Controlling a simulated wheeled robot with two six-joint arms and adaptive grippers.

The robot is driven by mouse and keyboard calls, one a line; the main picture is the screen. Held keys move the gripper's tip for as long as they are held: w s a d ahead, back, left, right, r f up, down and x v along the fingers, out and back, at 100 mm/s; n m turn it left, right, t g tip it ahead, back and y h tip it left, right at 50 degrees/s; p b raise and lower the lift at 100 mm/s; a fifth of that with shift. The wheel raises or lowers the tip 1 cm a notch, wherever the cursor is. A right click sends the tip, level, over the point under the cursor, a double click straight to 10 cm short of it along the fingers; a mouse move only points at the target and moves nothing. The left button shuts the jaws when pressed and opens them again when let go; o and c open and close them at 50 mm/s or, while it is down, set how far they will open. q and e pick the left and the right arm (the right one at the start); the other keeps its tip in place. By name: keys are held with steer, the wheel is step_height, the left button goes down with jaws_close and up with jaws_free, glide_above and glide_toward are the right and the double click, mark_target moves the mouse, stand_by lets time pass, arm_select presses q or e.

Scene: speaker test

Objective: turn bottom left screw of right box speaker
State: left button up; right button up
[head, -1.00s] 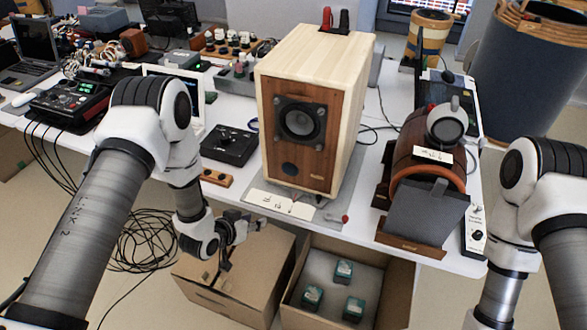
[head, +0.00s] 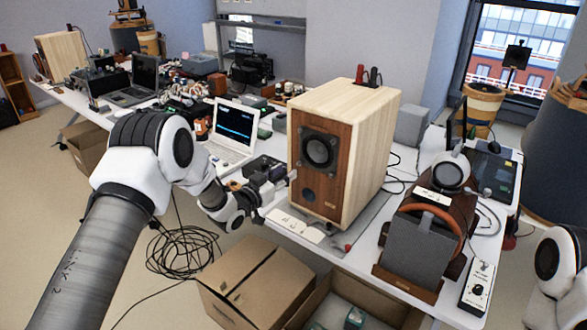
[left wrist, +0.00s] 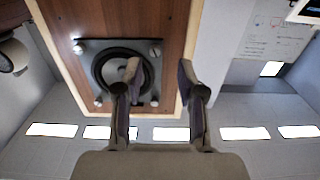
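The right box speaker (head: 362,150) stands upright on the table, with pale wood sides and a brown front. Its round driver (head: 319,151) sits in a dark square plate with a screw at each corner. The left wrist view is upside down, so the bottom left screw (left wrist: 155,51) shows there at the plate's upper right. My left gripper (head: 285,181) is beside the speaker's lower left front, below screw height. Its fingers (left wrist: 160,70) are apart with nothing between them, the screw showing just beyond the gap. My right gripper is out of view.
A closed carton (head: 255,283) and an open box (head: 322,300) are on the floor in front. Another box speaker (head: 62,56) stands far left.

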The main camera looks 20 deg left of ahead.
mark_target(299, 163)
arm_select(q)
steer(key=w, duration=0.1)
steer(key=w+d, duration=0.2)
steer(key=shift+w+d+r, duration=0.2)
steer(key=shift+w+r, duration=0.15)
steer(key=shift+w, duration=0.05)
steer(key=shift+w+a+f, duration=0.15)
steer(key=shift+w+f, duration=0.1)
steer(key=shift+w, duration=0.1)
steer(key=shift+s+r, duration=0.15)
jaws_close()
